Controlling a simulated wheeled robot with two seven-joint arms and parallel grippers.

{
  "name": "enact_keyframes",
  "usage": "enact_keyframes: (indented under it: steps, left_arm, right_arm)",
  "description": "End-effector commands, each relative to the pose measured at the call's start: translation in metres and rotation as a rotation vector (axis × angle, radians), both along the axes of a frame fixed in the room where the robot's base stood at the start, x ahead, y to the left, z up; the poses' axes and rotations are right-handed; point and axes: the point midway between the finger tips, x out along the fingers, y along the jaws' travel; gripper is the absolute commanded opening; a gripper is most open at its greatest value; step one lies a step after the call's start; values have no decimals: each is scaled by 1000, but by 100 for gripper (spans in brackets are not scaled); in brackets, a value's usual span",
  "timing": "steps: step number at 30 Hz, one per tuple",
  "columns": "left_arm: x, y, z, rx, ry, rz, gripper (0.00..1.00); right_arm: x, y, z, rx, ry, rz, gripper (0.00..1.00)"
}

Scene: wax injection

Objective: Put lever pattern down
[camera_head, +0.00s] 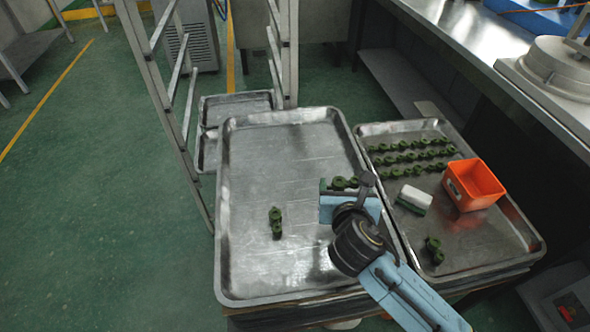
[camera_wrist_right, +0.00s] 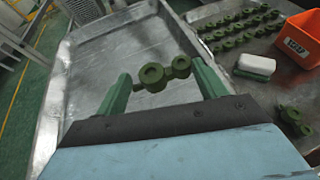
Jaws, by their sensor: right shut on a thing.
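My right gripper (camera_wrist_right: 160,80) is shut on a green lever pattern (camera_wrist_right: 152,75) and holds it over the left metal tray (camera_head: 265,150). In the head view my right gripper (camera_head: 335,188) is partly hidden by its own wrist, and the held lever pattern (camera_head: 345,183) shows at its far side. Another green lever pattern (camera_head: 276,223) lies on the left tray, left of the gripper. The exact height of the held piece above the tray is hard to tell. My left gripper is not in view.
The right tray (camera_head: 470,258) holds rows of lever patterns (camera_head: 412,155), an orange box (camera_head: 473,185), a white-and-green block (camera_head: 413,200) and a loose pattern (camera_head: 433,250). A metal rack (camera_head: 163,85) stands at the left. Much of the left tray is bare.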

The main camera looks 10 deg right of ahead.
Motion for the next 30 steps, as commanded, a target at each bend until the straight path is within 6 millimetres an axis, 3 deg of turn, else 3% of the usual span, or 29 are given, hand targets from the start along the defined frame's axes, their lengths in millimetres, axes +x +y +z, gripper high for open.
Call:
enact_keyframes:
  steps: [1,3,9,11,19,26,30]
  left_arm:
    - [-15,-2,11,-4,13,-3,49]
    - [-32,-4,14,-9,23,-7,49]
    - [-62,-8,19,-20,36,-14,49]
    - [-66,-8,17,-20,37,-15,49]
    - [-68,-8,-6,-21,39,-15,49]
    - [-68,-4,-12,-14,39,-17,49]
    - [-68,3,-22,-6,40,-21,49]
  right_arm:
    - [-1,8,9,4,7,-11,49]
    - [-2,16,10,5,5,-18,49]
    - [-6,33,8,1,2,-24,49]
    - [-6,35,4,2,1,-24,49]
    - [-7,37,-48,-1,2,-23,49]
    - [-7,36,-65,0,0,-23,49]
    - [-7,36,-85,-1,1,-23,49]
